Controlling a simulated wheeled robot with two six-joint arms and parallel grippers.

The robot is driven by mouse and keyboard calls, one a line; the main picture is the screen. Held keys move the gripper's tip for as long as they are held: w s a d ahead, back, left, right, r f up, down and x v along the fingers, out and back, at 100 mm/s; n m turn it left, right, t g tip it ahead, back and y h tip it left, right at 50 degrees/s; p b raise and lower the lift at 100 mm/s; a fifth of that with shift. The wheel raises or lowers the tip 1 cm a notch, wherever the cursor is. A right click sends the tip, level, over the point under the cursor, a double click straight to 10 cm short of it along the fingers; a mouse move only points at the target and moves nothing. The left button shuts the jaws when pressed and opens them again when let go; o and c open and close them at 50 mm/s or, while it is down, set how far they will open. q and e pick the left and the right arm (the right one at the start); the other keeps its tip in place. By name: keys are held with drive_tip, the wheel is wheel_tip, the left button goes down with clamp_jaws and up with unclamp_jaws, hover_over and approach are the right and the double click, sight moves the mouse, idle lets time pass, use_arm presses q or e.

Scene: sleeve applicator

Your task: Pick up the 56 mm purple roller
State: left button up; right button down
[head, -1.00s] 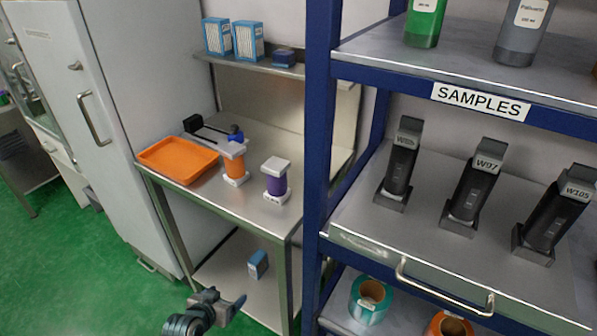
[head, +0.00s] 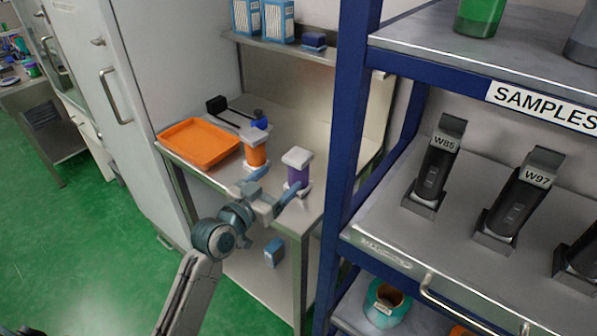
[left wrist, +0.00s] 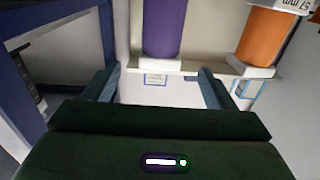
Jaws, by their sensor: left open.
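The purple roller (head: 298,173) stands upright on the metal table, with a white square cap and a white base. In the left wrist view the purple roller (left wrist: 163,28) appears upside down, ahead of the fingers and between their lines. My left gripper (head: 274,189) is open and empty, in front of the two rollers at the table's front edge. Its fingers (left wrist: 157,88) show apart in the left wrist view, with no roller between them. The orange roller (head: 256,153) stands just left of the purple one and also shows in the left wrist view (left wrist: 268,38).
An orange tray (head: 198,144) lies at the table's left, with a dark tool (head: 232,115) behind it. A blue shelf post (head: 349,150) rises close on the right. Black sample holders (head: 436,165) stand on the rack shelf. A blue box (head: 274,251) sits below the table.

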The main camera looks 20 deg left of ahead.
sight(291, 164)
use_arm(q)
drive_tip(key=x, duration=0.3)
drive_tip(key=shift+w+d, duration=0.2)
drive_tip(key=shift+w, duration=0.15)
drive_tip(key=p+x, duration=0.2)
drive_tip(key=x, duration=0.2)
drive_tip(key=shift+w+r+p, duration=0.4)
drive_tip(key=shift+w+d+f, duration=0.1)
drive_tip(key=shift+w, duration=0.25)
drive_tip(key=shift+s, duration=0.1)
drive_tip(key=shift+c, duration=0.5)
drive_tip(key=c, duration=1.1)
drive_tip(key=shift+c, duration=0.5)
